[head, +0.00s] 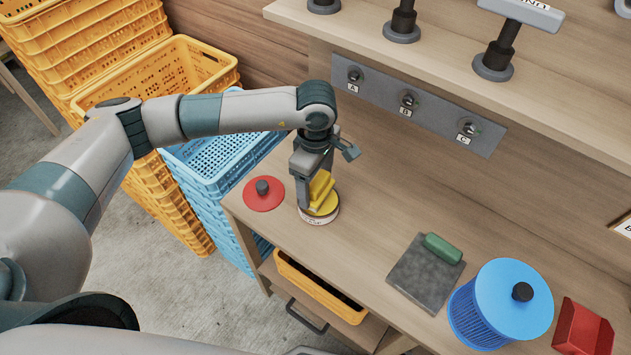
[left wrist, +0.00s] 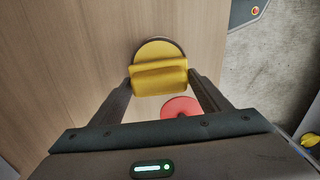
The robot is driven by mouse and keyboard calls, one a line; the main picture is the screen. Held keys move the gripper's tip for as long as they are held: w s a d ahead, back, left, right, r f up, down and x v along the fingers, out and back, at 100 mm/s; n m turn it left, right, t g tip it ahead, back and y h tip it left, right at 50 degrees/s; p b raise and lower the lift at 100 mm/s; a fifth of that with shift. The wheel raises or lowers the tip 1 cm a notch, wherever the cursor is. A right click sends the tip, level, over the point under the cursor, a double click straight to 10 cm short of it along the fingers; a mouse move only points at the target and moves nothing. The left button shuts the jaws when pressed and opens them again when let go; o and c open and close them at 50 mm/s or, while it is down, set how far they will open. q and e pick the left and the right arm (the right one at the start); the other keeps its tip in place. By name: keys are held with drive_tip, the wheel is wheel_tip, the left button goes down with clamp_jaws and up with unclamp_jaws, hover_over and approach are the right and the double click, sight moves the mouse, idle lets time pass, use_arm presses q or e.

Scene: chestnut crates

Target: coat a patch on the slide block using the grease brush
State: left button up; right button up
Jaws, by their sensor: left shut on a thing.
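My left gripper (head: 317,193) points down and is shut on a yellow block-like handle, which I take for the grease brush (head: 321,186). In the left wrist view the brush (left wrist: 160,77) lies across between the two fingers. Its lower end is at the round tin (head: 320,218), whose top is yellow; I cannot tell whether it touches the contents. The tin's yellow top also shows in the left wrist view (left wrist: 158,50). A flat grey slab (head: 420,278), likely the slide block, lies to the right with a green cylinder (head: 443,248) at its back edge. My right gripper is not in view.
A red disc with a dark knob (head: 263,197) lies left of the tin. A blue ribbed drum (head: 520,290) and a red block (head: 585,325) stand at the right. Bench between tin and slab is clear. A panel with knobs (head: 385,92) runs along the back.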

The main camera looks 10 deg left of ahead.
sight(315, 179)
use_arm(q)
drive_tip(key=shift+f, duration=0.2)
idle(0.5)
drive_tip(key=shift+f+b, duration=0.25)
drive_tip(key=shift+b, duration=0.3)
idle(0.5)
idle(1.0)
drive_tip(key=shift+s+f+b, duration=0.1)
drive_tip(key=shift+f+b, duration=0.05)
drive_tip(key=shift+b, duration=0.4)
idle(0.5)
idle(1.0)
drive_tip(key=shift+r, duration=0.8)
drive_tip(key=shift+r+p, duration=0.65)
drive_tip(key=shift+r, duration=2.15)
